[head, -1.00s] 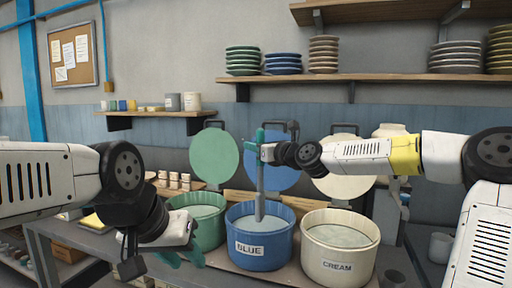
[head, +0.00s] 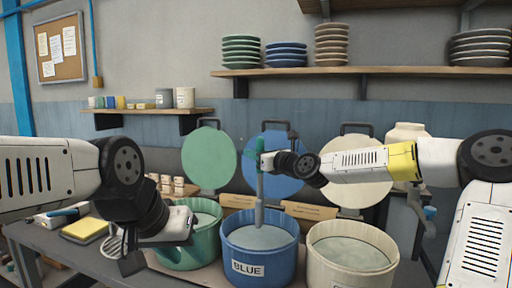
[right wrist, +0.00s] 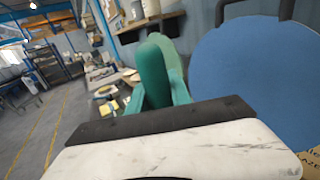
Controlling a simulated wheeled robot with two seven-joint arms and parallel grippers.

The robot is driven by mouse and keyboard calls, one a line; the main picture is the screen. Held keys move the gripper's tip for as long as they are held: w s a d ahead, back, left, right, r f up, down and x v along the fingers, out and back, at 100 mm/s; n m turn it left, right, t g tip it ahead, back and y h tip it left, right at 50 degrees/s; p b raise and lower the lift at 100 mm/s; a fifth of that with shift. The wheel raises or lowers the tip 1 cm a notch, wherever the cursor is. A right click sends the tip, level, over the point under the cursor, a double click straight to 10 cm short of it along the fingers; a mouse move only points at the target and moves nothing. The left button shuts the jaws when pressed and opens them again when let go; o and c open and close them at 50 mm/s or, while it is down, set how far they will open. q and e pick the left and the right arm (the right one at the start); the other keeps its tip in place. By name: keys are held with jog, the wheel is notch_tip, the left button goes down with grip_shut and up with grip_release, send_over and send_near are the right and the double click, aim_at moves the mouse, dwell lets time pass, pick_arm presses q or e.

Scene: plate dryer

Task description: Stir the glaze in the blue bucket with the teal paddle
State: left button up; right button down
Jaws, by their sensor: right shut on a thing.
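The blue bucket (head: 258,265), labelled BLUE, stands on the bench in the head view with pale grey-blue glaze (head: 275,238) inside. The teal paddle (head: 260,188) stands nearly upright in it. Its grey lower part (head: 259,214) goes down into the glaze, so its lower end is hidden. My right gripper (head: 258,160) is shut on the top of the paddle, above the bucket. In the right wrist view, teal pieces (right wrist: 154,75) show beyond the gripper housing. My left gripper (head: 187,228) is beside the green bucket; its fingers blend with the bucket, so its opening is unclear.
The green bucket (head: 205,243) stands left of the blue one and the cream bucket (head: 335,277) right. Green (head: 209,160), blue (head: 288,178) and cream (head: 358,190) round discs stand behind. A yellow sponge-like block (head: 84,229) lies at the bench's left. Plates fill the shelf above.

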notch_tip(320, 180, down, 14)
jog(key=shift+f, duration=0.15)
dwell(0.9)
dwell(0.3)
